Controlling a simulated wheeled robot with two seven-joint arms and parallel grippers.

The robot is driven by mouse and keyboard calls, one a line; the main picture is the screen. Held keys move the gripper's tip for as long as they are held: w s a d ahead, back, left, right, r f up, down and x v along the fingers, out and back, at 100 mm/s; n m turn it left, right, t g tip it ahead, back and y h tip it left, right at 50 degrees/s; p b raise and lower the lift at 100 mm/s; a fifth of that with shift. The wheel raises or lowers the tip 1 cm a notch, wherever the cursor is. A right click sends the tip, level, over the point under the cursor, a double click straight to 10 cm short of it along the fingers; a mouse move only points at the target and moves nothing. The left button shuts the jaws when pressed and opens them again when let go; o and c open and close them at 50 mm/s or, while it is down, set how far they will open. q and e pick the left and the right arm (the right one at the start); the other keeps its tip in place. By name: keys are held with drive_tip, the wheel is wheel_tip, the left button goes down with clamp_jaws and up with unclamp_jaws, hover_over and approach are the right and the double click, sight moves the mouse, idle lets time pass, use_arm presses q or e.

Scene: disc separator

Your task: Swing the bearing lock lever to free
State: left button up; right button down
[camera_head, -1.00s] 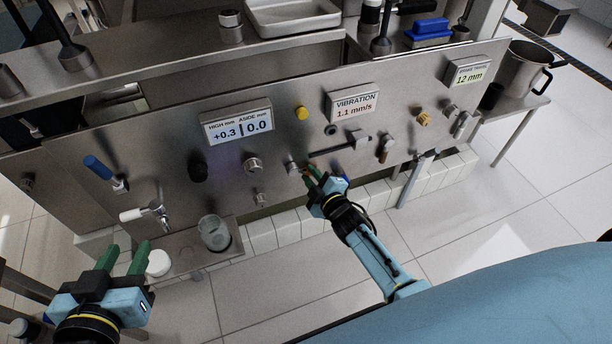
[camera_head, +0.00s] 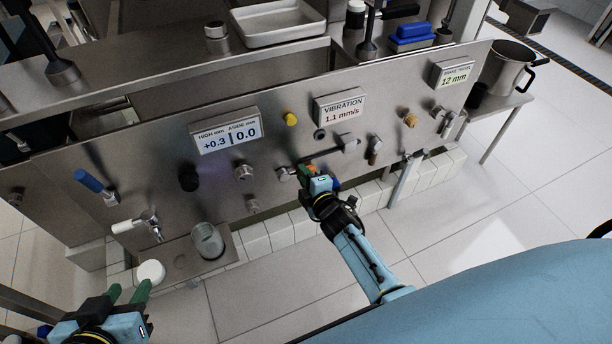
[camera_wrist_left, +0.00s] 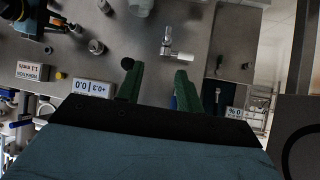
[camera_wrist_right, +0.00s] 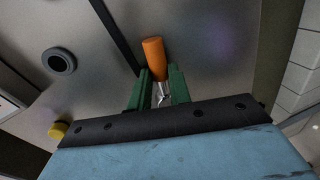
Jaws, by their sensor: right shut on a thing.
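The lever I take to be the bearing lock lever has an orange grip (camera_wrist_right: 153,55) and a short metal stem. In the right wrist view the grip sticks out between the two green fingers of my right gripper (camera_wrist_right: 158,90), which is shut on it. In the head view my right gripper (camera_head: 306,172) is at the panel, just right of a metal hub (camera_head: 285,173), and hides most of the lever. My left gripper (camera_head: 127,292) is open and empty at the lower left, near a white round cap (camera_head: 151,272); its spread fingers (camera_wrist_left: 155,72) also show in the left wrist view.
The steel panel (camera_head: 225,185) carries several knobs and levers. A dark bar (camera_head: 322,155) runs close above my right gripper. A yellow button (camera_head: 290,118) and a vibration display (camera_head: 339,108) sit above. A clear jar (camera_head: 207,241) stands on a ledge. The floor at right is open.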

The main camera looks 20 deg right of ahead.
drive_tip(key=c, duration=1.3)
unclamp_jaws()
drive_tip(key=shift+s, duration=0.15)
use_arm(q)
drive_tip(key=s+a+f+g+y+p, duration=0.2)
drive_tip(key=s+a+f+g+p, duration=0.3)
drive_tip(key=f, duration=0.6)
drive_tip(key=s+g, duration=0.2)
drive_tip(key=s, duration=0.1)
drive_tip(key=shift+s+a, duration=0.25)
drive_tip(key=shift+a, duration=0.05)
use_arm(e)
drive_tip(key=s+r, duration=0.2)
drive_tip(key=s, duration=1.1)
drive_tip(key=shift+d+r, duration=0.25)
drive_tip(key=shift+r, duration=0.05)
